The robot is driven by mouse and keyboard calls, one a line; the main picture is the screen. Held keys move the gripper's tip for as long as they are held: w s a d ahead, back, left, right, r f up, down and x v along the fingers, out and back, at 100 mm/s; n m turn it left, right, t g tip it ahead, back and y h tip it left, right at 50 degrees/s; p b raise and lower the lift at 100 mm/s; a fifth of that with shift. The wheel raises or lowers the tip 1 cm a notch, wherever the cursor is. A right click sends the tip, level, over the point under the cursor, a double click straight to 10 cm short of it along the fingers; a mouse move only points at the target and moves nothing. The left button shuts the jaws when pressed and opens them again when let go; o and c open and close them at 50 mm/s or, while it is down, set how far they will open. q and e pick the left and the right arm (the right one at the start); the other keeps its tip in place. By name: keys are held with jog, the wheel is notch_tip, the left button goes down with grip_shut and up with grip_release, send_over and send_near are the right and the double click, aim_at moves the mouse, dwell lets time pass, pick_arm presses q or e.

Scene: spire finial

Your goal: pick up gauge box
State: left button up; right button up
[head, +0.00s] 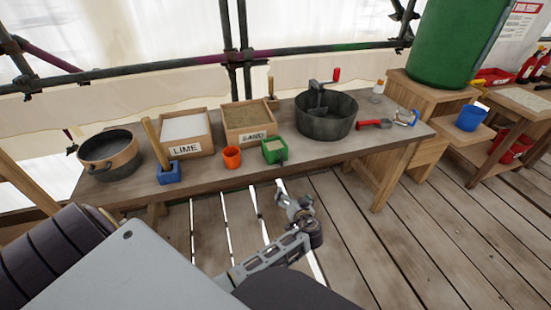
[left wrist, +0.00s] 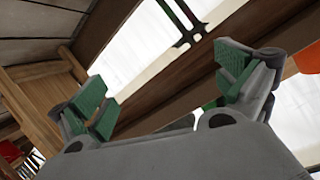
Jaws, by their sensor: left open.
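A small green box (head: 274,151), which I take for the gauge box, stands upright near the front edge of the workbench (head: 345,152). My left gripper (head: 293,205) is below and in front of the bench edge in the head view, apart from the box. In the left wrist view its two green-padded fingers (left wrist: 168,94) are spread with nothing held between them. I cannot make out the green box for certain in that view. My right gripper is not in view.
An orange cup (head: 232,157) stands just left of the green box, with a sand tray (head: 249,117) behind it. A blue holder with a wooden handle (head: 168,174), a lime tray (head: 185,132) and a dark tub (head: 326,120) share the bench.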

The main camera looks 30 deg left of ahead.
aim_at(281, 155)
pick_arm(q)
notch_tip(281, 155, up, 14)
jog(key=a+n+y+b, duration=0.1)
jog(key=n+y+b, duration=0.4)
jog(key=n+b, duration=0.1)
jog(key=shift+s+n, duration=0.3)
jog(key=shift+n, duration=0.2)
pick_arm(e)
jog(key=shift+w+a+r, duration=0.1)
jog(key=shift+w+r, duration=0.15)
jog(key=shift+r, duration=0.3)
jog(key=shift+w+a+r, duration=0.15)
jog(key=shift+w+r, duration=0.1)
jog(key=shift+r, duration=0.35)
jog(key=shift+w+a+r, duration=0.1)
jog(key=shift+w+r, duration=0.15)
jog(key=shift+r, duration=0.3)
pick_arm(q)
jog(key=shift+a, duration=0.1)
jog(key=x, duration=0.8)
jog(key=shift+w+a+r, duration=0.1)
jog(key=shift+w+a, duration=0.05)
jog(key=shift+w, duration=0.1)
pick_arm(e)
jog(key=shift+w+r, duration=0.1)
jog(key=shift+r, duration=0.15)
